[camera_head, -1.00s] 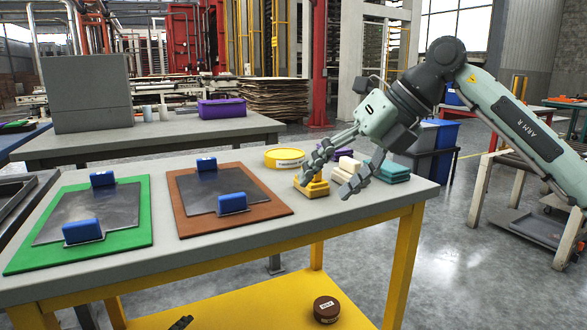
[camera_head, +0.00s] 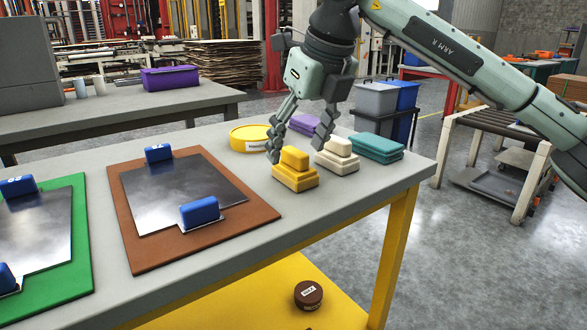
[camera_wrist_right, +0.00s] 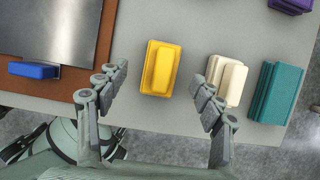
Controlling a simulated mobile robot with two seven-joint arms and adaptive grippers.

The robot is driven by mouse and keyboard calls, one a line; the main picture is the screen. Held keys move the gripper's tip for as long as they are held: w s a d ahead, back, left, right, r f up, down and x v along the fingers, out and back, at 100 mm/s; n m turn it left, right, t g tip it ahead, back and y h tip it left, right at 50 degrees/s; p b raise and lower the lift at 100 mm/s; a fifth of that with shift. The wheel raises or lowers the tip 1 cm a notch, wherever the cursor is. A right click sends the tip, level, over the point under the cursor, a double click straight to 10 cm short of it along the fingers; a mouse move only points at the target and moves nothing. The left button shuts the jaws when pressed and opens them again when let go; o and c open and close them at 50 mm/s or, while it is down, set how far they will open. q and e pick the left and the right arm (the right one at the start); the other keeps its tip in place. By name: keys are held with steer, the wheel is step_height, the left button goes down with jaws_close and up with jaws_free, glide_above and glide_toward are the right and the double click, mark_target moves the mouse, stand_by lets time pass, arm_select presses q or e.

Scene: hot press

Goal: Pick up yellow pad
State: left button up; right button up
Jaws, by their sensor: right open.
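The yellow pad (camera_head: 295,171) is a stepped block on the grey table, near its front edge. It also shows in the right wrist view (camera_wrist_right: 161,68), just ahead of the fingers and between their lines. My right gripper (camera_head: 298,146) is open and empty above and behind the pad in the head view; its fingers (camera_wrist_right: 158,92) are spread wide to either side in the wrist view. Contact with the pad is not visible. My left gripper is not in view.
A cream pad (camera_head: 337,158) and a teal pad (camera_head: 376,148) lie right of the yellow one. A purple pad (camera_head: 304,124) and a round yellow container (camera_head: 250,139) lie behind. A brown mat (camera_head: 150,262) with a metal plate lies left.

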mark_target(296, 151)
steer(key=x, duration=0.4)
steer(key=shift+d+f, duration=0.15)
steer(key=shift+f, duration=0.2)
steer(key=c, duration=1.3)
steer(key=shift+o, duration=0.2)
steer(key=shift+r, duration=0.15)
steer(key=shift+r, duration=0.6)
step_height(296, 151, up, 3)
steer(key=s+a+r, duration=0.5)
steer(key=a+r, duration=0.1)
steer(key=a, duration=0.4)
steer(key=shift+s+r, duration=0.2)
steer(key=shift+r, duration=0.1)
steer(key=shift+a, duration=0.15)
